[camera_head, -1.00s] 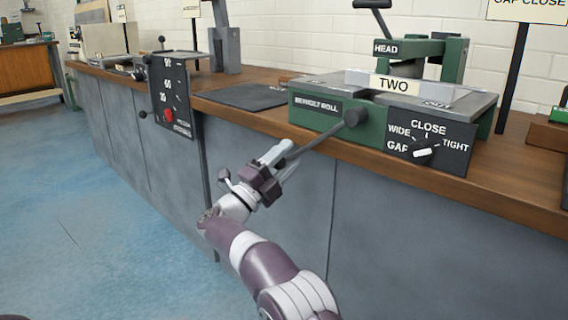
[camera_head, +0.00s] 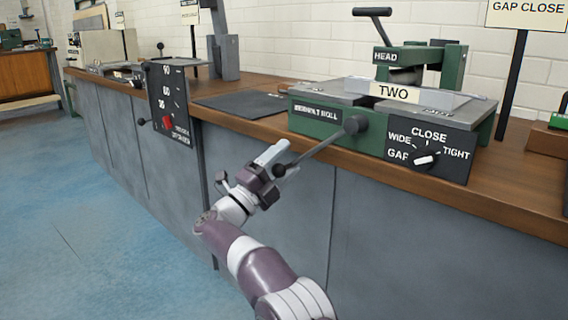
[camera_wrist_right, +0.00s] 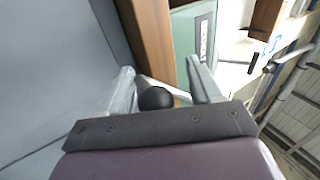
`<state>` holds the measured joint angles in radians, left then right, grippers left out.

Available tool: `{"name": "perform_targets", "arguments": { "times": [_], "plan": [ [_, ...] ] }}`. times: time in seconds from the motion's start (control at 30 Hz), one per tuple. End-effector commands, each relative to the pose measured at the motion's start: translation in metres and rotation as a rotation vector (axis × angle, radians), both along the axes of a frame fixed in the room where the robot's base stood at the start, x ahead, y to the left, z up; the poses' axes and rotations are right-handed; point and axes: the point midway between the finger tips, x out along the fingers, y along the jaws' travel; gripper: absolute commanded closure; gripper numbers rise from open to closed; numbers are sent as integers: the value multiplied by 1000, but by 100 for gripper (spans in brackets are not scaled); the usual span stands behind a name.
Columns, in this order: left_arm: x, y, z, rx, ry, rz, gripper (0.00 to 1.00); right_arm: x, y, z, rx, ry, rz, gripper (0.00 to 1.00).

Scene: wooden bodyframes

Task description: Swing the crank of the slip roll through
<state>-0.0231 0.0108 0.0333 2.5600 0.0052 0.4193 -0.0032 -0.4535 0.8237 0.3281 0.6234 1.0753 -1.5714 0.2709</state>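The slip roll is a green machine (camera_head: 312,126) on the bench, with grey top plates and a "TWO" label. Its crank (camera_head: 325,143) runs from a dark round hub down and left to a black knob (camera_head: 278,170), out past the bench front. My right gripper (camera_head: 271,164) is at this knob. In the right wrist view the knob (camera_wrist_right: 156,98) lies between the two spread fingers (camera_wrist_right: 165,85), near the palm, with a visible gap to the right finger. The gripper looks open around it. My left gripper is not in view.
A gap dial (camera_head: 426,158) with WIDE, CLOSE and TIGHT marks is on the machine's front. A "GAP CLOSE" sign (camera_head: 527,14) stands behind. A dark panel with a red button (camera_head: 167,122) is further left. The grey cabinet fronts (camera_head: 270,225) lie below the bench's wooden edge.

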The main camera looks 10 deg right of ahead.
Motion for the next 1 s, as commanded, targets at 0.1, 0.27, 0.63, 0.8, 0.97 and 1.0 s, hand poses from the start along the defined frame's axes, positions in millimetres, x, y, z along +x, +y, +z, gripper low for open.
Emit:
{"name": "perform_targets", "arguments": {
  "times": [0.1,0.27,0.63,0.8,0.97,1.0],
  "plan": [
    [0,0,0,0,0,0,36,0,1,0,-1,-1,0,41],
    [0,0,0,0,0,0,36,0,1,-1,-1,1,-1,41],
    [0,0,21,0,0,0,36,-17,30,-14,-3,8,3,41],
    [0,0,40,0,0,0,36,-39,65,-36,-3,7,2,41],
    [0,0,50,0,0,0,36,-54,88,-53,-2,4,0,41],
    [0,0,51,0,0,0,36,-56,91,-56,-2,4,0,41]
  ]
}}
